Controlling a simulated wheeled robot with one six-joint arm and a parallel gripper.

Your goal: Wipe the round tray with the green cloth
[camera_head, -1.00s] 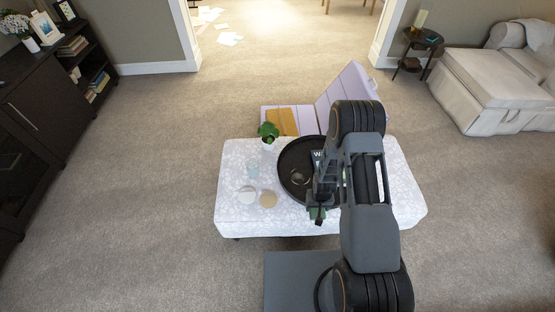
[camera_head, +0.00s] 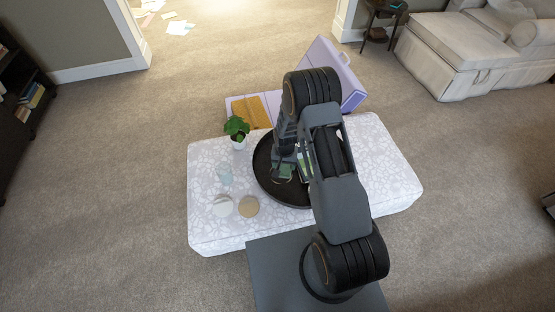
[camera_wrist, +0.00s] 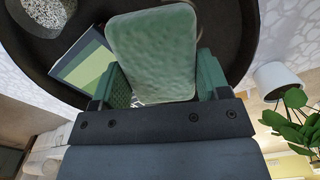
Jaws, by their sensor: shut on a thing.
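The black round tray (camera_head: 263,160) lies on a white patterned ottoman, partly hidden by my arm. My gripper (camera_head: 284,168) is over the tray's middle. In the wrist view, my gripper (camera_wrist: 158,85) is shut on the green cloth (camera_wrist: 152,45), a pale green pad between its fingers. The tray (camera_wrist: 232,35) is dark behind it. I cannot tell whether the cloth touches the tray. A book with a green and blue cover (camera_wrist: 85,68) is on the tray beside the cloth. A speckled grey round thing (camera_wrist: 45,10) is at the upper left.
On the ottoman (camera_head: 210,240), left of the tray, are a potted plant (camera_head: 236,128), a clear glass (camera_head: 224,175), a white round item (camera_head: 222,206) and a tan one (camera_head: 248,207). An open lilac suitcase (camera_head: 326,68) stands behind.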

